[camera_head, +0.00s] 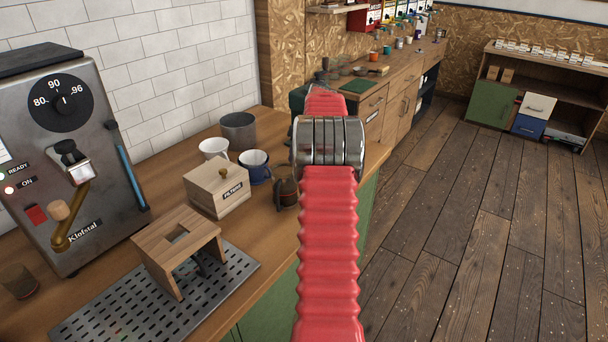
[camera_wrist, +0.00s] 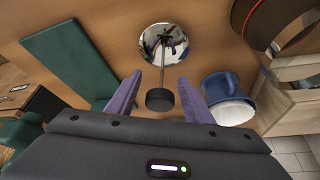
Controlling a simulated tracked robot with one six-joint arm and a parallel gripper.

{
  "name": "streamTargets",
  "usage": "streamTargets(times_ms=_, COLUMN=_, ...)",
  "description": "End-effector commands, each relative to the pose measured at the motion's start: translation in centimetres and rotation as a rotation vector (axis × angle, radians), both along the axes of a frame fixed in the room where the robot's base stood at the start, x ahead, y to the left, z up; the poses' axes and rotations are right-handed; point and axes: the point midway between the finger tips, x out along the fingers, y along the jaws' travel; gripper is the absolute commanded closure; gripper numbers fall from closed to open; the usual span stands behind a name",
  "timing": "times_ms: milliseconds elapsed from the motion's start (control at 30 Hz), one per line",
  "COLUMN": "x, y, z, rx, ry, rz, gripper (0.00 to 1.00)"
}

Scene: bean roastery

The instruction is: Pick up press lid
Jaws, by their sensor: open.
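The press lid shows in the wrist view as a shiny round disc (camera_wrist: 164,42) on the wooden counter, with a thin rod leading to a black knob (camera_wrist: 159,99). My gripper (camera_wrist: 160,76) is open. Its two purple fingers stand on either side of the knob and rod, with gaps visible on both sides. In the head view my red arm reaches over the counter, and I make out neither the gripper nor the lid there.
A blue mug (camera_wrist: 223,88) is close to the right finger. A dark glass vessel (camera_wrist: 285,30) stands at upper right. A green block (camera_wrist: 80,62) lies to the left. In the head view, a wooden filter box (camera_head: 216,187) and drip tray (camera_head: 215,300) are on the counter.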

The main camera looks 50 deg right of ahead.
Motion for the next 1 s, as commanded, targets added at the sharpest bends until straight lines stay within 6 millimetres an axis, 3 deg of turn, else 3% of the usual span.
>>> streamTargets(times_ms=267, x=-0.02, y=0.01, z=0.01, rx=0.0, ry=0.0, rz=0.0, gripper=0.53)
streamTargets(times_ms=933, x=-0.02, y=0.01, z=0.02, rx=0.0, ry=0.0, rz=0.0, gripper=1.0)
streamTargets(times_ms=1000, x=-0.02, y=0.01, z=0.02, rx=0.0, ry=0.0, rz=0.0, gripper=1.0)
